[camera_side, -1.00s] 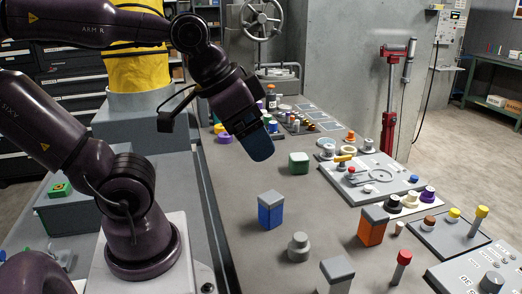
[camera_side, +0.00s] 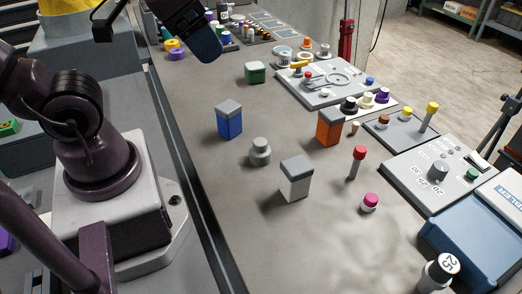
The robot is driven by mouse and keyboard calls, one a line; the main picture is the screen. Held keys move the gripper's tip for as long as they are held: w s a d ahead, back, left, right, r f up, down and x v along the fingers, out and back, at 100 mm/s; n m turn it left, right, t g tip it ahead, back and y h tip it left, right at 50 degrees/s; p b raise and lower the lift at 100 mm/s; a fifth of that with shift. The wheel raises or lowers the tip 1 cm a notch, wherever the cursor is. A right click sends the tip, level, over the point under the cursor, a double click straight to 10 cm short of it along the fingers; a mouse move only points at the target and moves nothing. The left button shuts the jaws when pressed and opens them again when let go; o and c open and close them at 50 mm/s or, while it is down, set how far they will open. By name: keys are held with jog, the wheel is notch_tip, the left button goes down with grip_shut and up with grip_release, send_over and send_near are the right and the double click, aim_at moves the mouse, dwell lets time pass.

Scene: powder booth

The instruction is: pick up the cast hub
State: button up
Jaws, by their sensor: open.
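The cast hub appears to be the grey stepped round piece (camera_side: 260,152), upright on the grey table, with a wide base and a narrower top. It stands between a blue box with a grey top (camera_side: 229,120) and a white box with a grey top (camera_side: 295,180). My gripper (camera_side: 208,48) is at the top of the side view, above the table and well away from the hub. Its dark blue end points down. It is open, with nothing seen in it; the gap between the fingers is hard to make out.
An orange box (camera_side: 329,128), a red-topped post (camera_side: 357,162) and a pink-topped knob (camera_side: 370,202) stand right of the hub. A green box (camera_side: 255,72) is farther back. Panels with knobs line the right edge. The table's near left part is clear.

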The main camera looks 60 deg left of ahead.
aim_at(260, 141)
jog(key=shift+c, duration=0.6)
notch_tip(260, 141, down, 17)
jog(key=s+a+n+g+h, duration=0.3)
jog(key=n+g+h, duration=0.3)
jog(key=n+h, duration=0.6)
jog(key=w+a+f+n+t+y, duration=0.3)
jog(key=w+n+t, duration=0.5)
jog(key=n+t, duration=0.8)
jog(key=shift+n+g+h, duration=0.3)
jog(key=shift+n+h, duration=0.2)
jog(key=shift+n, duration=0.1)
jog(key=f, duration=0.5)
jog(key=a+f, duration=0.1)
jog(key=f, duration=0.1)
jog(key=shift+a+f, duration=0.1)
jog(key=shift+f, duration=0.1)
jog(key=shift+x, duration=3.8)
jog(key=c, duration=1)
jog(key=shift+c, duration=0.7)
